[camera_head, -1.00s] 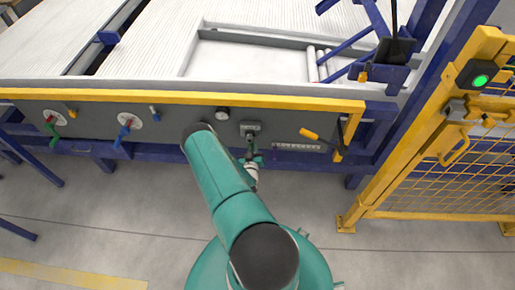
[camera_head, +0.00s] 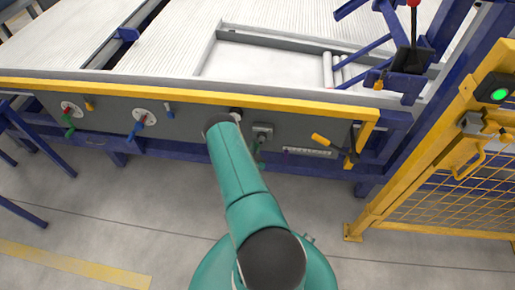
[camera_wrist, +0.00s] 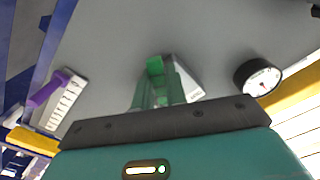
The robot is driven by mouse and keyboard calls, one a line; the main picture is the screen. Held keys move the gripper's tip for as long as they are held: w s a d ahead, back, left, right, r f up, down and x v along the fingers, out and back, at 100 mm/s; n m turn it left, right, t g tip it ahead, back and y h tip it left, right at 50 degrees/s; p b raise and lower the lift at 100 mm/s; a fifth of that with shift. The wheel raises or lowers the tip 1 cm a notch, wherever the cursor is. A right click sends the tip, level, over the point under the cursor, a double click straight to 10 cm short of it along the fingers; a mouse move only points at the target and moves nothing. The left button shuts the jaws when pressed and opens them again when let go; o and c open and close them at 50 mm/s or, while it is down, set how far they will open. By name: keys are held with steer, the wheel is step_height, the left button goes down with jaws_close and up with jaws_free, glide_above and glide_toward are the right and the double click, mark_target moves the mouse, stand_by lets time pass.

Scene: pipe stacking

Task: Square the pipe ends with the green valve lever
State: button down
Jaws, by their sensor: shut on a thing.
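In the wrist view my gripper (camera_wrist: 158,92) is shut on a bright green piece (camera_wrist: 155,66), which looks like the green lever at the small grey box (camera_wrist: 187,82) on the panel. The fingers hide most of it, so its angle is hard to tell. In the head view this grey box (camera_head: 263,130) sits mid-panel, with a green part hanging below it beside my arm. My gripper is mostly hidden there. Another green lever (camera_head: 69,128) with a red part hangs from a round white plate at the panel's far left, well away from my gripper.
A round gauge (camera_wrist: 262,78) is right of my gripper in the wrist view; a purple handle (camera_wrist: 48,90) is left. A yellow rail (camera_head: 200,97) tops the panel. A yellow-black handle (camera_head: 333,144) sits to the right. A yellow mesh gate (camera_head: 440,185) stands further right.

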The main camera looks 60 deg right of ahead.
steer(key=shift+w+a+r+m, duration=0.1)
steer(key=shift+w+a+m, duration=0.15)
steer(key=shift+m, duration=0.55)
steer(key=c, duration=1.4)
jaws_free()
steer(key=shift+r, duration=0.1)
steer(key=shift+c, duration=0.2)
steer(key=shift+d, duration=0.1)
steer(key=v, duration=1.4)
steer(key=shift+w+d, duration=0.1)
